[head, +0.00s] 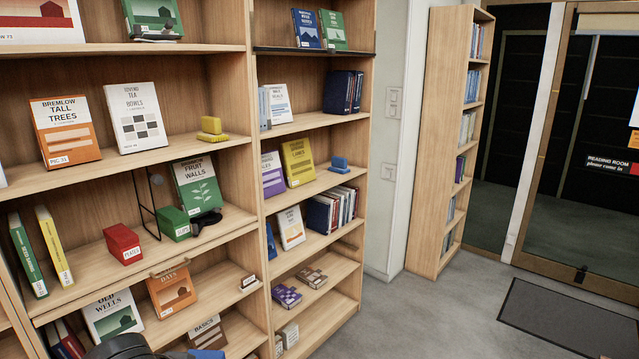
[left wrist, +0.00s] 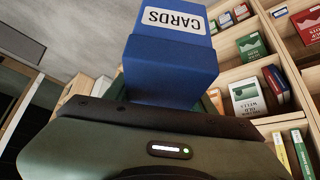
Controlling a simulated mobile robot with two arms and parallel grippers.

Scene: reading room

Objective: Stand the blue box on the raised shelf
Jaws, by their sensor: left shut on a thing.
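The blue box (left wrist: 172,70), with a white label reading CARDS, fills the middle of the left wrist view. My left gripper (left wrist: 166,100) is shut on it; the gripper body hides its near end. In the head view only a blue sliver, probably the box (head: 207,354), shows at the bottom edge, beside a dark part of my left arm. A shelf with a dark front edge (head: 315,52) crosses the right bookcase near the top; I cannot tell for sure that it is the raised shelf. A blue and a green book stand on it. My right gripper is in neither view.
An orange book (head: 172,290) stands below. A narrow bookcase (head: 432,150) stands by the glass door.

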